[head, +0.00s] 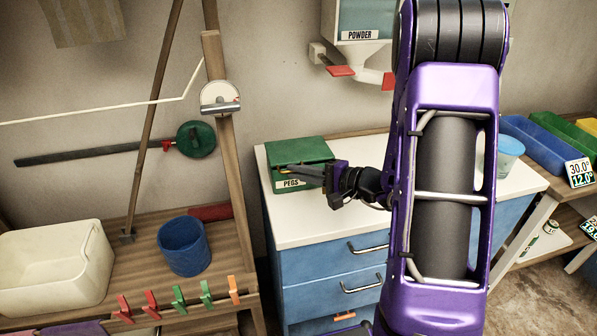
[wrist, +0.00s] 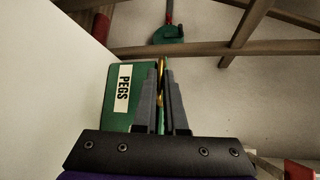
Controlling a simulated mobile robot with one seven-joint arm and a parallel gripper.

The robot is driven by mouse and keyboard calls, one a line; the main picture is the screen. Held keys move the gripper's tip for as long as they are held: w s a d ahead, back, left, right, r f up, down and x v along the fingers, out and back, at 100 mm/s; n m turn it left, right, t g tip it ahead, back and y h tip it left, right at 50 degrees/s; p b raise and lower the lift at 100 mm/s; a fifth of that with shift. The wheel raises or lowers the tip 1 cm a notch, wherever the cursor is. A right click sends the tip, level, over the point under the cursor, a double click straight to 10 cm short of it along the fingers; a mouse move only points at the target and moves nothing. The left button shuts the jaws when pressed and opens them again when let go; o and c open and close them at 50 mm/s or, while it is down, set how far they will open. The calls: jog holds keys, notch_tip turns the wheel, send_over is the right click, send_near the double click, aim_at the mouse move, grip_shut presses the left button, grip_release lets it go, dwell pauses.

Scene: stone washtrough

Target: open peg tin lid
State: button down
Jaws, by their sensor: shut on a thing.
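The green peg tin (head: 285,152) with its white PEGS label stands on the left part of the white counter top. In the wrist view the tin (wrist: 108,105) appears turned sideways, its label left of the fingers. My gripper (head: 296,171) reaches the tin's front from the right, just above the label. In the wrist view my gripper (wrist: 161,75) is shut on a thin yellow piece (wrist: 161,88) at the lid's front edge, seemingly the lid's tab. The fingers hide most of it. Whether the lid is raised at all, I cannot tell.
A powder dispenser (head: 363,30) with red levers hangs above the counter (head: 330,222). A light blue cup (head: 510,147) stands at the counter's right. Left, a wooden rack holds a blue pot (head: 184,247) and a cream basin (head: 50,275). The front of the counter is clear.

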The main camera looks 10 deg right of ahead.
notch_tip(320, 180, up, 6)
jog(key=w+m+g+h+p, duration=0.1)
jog(key=w+m+g+p, duration=0.1)
jog(key=p, duration=0.3)
notch_tip(320, 180, up, 7)
jog(key=b, duration=0.2)
send_over(292, 156)
jog(key=w, duration=0.2)
jog(key=shift+s+f, duration=0.1)
jog(key=shift+s, duration=0.15)
jog(key=c, duration=1)
grip_release()
jog(key=shift+o, duration=0.2)
jog(key=v, duration=1.7)
jog(key=shift+d+r, duration=0.15)
jog(key=shift+r, duration=0.1)
